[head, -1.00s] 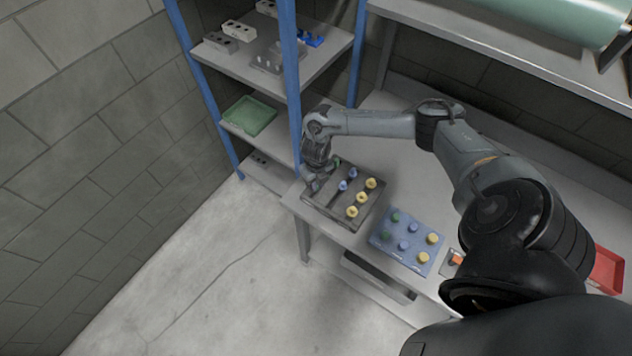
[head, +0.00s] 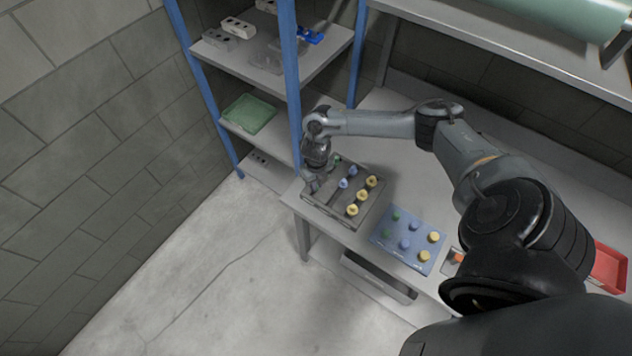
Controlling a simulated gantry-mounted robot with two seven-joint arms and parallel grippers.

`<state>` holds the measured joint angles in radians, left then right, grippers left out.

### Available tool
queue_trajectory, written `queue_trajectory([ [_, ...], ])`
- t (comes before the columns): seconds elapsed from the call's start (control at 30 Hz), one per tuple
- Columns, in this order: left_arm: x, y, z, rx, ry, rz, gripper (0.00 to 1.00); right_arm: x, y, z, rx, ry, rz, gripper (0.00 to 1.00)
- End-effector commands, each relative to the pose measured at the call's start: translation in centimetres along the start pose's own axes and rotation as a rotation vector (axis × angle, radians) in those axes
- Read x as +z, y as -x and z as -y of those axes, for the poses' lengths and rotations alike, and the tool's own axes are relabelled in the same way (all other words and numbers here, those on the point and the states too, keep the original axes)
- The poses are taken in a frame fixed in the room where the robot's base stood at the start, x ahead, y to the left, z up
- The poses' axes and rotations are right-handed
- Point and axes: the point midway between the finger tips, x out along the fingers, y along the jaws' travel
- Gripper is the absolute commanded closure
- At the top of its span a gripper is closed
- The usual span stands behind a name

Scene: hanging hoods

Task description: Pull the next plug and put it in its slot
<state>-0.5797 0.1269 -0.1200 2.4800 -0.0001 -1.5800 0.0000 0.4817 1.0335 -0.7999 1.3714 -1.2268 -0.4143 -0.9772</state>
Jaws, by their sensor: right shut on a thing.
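A dark grey block (head: 333,214) sits at the left end of the workbench. It carries yellow plugs (head: 362,195), blue plugs (head: 343,183) and a green plug (head: 337,158) at its far edge. My right gripper (head: 313,185) is at the block's left edge, pointing down, shut on a small plug that looks green and is mostly hidden by the fingers. I cannot tell whether that plug is in the block or just above it. A blue panel (head: 408,264) in front and to the right holds green, blue and yellow plugs. My left gripper is not in view.
A blue-posted shelf (head: 290,80) stands close behind the gripper, with grey blocks (head: 238,27) and a green tray (head: 249,114). A small orange-topped item (head: 457,257) and a red tray (head: 608,270) lie to the right. The bench behind the block is clear.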

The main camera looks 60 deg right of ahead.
Motion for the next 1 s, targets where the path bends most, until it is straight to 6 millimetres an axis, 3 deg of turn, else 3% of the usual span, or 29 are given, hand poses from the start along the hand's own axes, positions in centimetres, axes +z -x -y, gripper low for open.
queue_trajectory([
  [0.3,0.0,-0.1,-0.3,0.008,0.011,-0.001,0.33,0.0,-0.2,0.0,0.0,0.0,0.0,1.0],
  [0.33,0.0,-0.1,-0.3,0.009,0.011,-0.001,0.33,0.0,-0.2,0.0,0.0,0.0,0.0,0.82],
  [0.53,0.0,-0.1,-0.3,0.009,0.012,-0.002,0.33,0.0,-0.2,0.0,0.0,0.0,0.0,0.54],
  [0.83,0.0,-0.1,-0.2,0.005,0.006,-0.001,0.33,0.0,-0.1,0.0,0.0,0.0,0.001,0.54],
  [1.0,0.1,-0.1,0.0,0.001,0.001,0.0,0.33,0.1,1.2,0.0,0.002,0.001,0.002,0.54],
])
